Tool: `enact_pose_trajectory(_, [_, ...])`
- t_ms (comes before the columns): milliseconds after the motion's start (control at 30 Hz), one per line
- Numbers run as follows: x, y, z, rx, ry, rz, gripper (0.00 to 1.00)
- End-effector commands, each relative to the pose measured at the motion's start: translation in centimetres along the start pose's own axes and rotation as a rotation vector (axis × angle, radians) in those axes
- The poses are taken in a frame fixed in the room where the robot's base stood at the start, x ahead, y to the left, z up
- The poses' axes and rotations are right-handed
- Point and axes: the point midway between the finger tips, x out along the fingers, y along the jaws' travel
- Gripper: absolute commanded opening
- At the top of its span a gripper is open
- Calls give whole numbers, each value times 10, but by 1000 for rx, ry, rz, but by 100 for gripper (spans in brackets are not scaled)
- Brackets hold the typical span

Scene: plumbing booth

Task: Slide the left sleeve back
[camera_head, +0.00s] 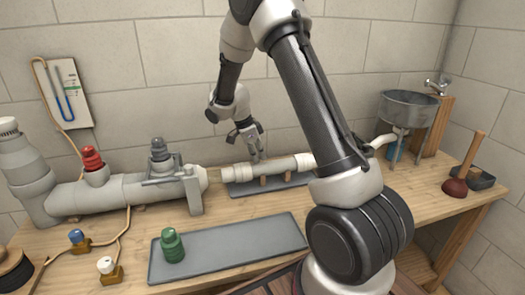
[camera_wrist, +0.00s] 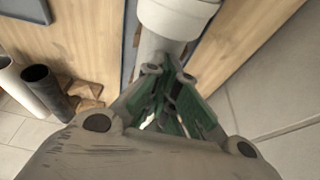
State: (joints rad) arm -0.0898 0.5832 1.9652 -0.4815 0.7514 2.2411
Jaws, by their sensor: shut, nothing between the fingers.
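A pale pipe (camera_head: 278,167) lies on small wooden supports over a grey mat. The left sleeve (camera_head: 243,172) is a wider off-white collar near its left end, close to the narrowed end of the large grey pipe assembly (camera_head: 125,188). My gripper (camera_head: 257,156) points down at the pipe just right of this sleeve. In the wrist view my gripper (camera_wrist: 170,72) is shut and empty, its green-padded fingers together. A white collar (camera_wrist: 178,16), apparently the sleeve, is beyond the fingertips, with the pipe (camera_wrist: 155,48) beside it. I cannot tell whether the fingers touch either.
A red-topped valve (camera_head: 93,160) and a grey valve (camera_head: 160,152) stand on the assembly. A green fitting (camera_head: 172,246) stands on the front mat (camera_head: 235,248), otherwise clear. A metal basin (camera_head: 408,108) and a plunger (camera_head: 463,178) are at the right. My arm hides the pipe's right part.

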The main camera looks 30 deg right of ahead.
Motion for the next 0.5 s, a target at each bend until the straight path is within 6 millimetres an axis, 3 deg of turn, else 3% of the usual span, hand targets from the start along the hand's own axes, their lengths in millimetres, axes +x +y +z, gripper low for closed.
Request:
enact_pose_trajectory(167, [-4,0,10,-1,1,1,0])
enact_pose_trajectory(500, [-4,0,11,0,1,1,0])
